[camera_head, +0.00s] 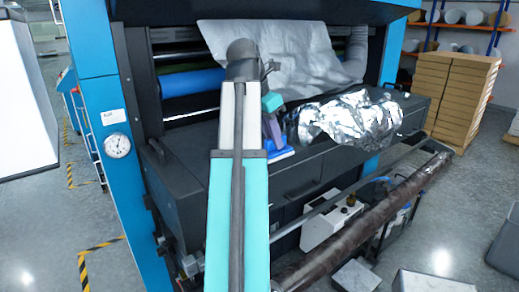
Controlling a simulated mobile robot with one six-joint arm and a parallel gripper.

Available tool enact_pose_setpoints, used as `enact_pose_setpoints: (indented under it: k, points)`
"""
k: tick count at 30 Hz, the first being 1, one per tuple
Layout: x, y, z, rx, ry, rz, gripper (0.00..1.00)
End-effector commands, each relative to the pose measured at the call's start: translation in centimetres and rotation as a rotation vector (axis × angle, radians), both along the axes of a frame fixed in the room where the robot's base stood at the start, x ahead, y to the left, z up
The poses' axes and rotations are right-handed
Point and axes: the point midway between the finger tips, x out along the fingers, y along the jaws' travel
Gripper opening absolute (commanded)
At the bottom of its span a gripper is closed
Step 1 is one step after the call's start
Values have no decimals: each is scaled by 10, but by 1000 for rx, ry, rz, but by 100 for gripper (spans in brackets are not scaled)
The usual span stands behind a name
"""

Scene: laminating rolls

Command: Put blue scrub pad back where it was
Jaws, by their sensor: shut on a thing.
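The blue scrub pad (281,154) shows as a small bright blue piece with a paler edge, in front of the dark front ledge of the machine (185,155). My gripper (274,140) points down just above it and is shut on it. My own arm rises through the middle of the view and hides the pad's left side and part of the ledge. I cannot tell whether the pad touches the ledge.
Crumpled silver foil (350,117) lies on the ledge right of my gripper. A grey sheet (275,55) drapes behind it. A blue roller (192,82) is at left. A long brown roll (365,215) runs below. Stacked cardboard boxes (455,90) stand at right.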

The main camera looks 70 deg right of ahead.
Motion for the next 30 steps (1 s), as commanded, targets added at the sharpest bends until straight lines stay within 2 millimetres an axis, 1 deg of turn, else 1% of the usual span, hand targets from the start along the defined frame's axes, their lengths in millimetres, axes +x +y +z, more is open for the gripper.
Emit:
enact_pose_setpoints:
  k: [8, 17, 19, 23, 30]
  points:
    - [1, -4, 0, 0, 0, -2, 0]
    - [15, -24, -3, 0, 0, -3, 0]
    - [21, -32, 0, 3, 1, -2, 0]
    - [33, -47, -2, 2, 1, -2, 0]
    - [57, -81, -5, 2, 1, -3, 0]
